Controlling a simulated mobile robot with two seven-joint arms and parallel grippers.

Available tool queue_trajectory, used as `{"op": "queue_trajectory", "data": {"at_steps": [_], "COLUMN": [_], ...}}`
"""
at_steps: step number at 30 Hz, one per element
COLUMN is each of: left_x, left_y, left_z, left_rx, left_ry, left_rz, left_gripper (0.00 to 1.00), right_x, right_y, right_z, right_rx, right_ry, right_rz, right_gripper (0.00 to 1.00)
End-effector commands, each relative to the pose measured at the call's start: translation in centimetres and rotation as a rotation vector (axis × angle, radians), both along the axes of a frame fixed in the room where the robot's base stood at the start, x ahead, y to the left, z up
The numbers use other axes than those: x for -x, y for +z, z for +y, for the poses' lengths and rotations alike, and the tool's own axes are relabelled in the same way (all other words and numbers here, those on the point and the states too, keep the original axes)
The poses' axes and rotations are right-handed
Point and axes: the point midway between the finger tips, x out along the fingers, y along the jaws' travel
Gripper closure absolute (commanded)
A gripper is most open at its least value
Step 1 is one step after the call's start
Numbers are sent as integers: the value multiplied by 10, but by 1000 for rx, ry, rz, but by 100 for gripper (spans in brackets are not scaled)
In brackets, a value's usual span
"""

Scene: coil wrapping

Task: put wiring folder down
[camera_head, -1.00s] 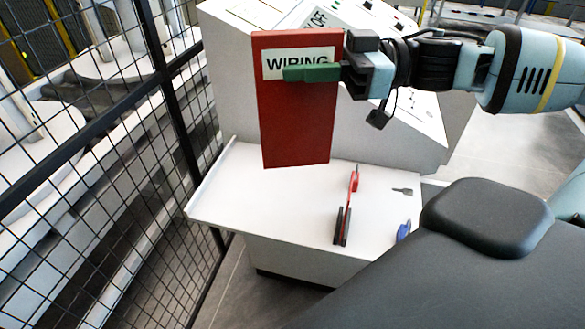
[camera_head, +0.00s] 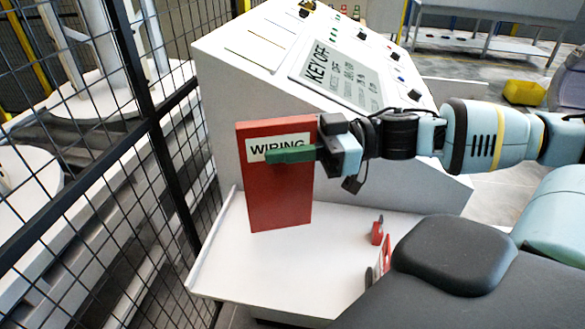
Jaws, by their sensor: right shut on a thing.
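The red wiring folder (camera_head: 282,200) with its white "WIRING" label is upright at the back of the white shelf (camera_head: 235,262), in front of the console. Its lower edge is close to the shelf; I cannot tell whether it touches. My right gripper (camera_head: 300,153) is shut on the folder's upper right part, a green finger lying across the label. The arm comes in from the right. My left gripper is not in view.
The console (camera_head: 222,95) with a "KEY OFF" panel stands behind the folder. A black mesh fence (camera_head: 160,140) runs along the left. Red tools (camera_head: 378,232) lie on the shelf at right, partly hidden by my dark body part. The shelf's left front is clear.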

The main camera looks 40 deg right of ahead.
Motion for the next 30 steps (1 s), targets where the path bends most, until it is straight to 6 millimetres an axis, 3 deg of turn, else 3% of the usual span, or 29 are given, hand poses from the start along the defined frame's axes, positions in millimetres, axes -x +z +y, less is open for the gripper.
{"op": "queue_trajectory", "data": {"at_steps": [3,11,18,30], "left_x": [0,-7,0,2], "left_y": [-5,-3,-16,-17], "left_z": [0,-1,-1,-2], "left_rx": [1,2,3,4], "left_ry": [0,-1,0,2], "left_rz": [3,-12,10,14], "left_gripper": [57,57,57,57], "right_x": [0,0,0,0], "right_y": [-21,-27,-59,-62], "right_z": [0,0,0,0], "right_rx": [-2,0,-1,0], "right_ry": [0,1,0,0], "right_rz": [4,0,3,-1], "right_gripper": [100,100,100,100]}}
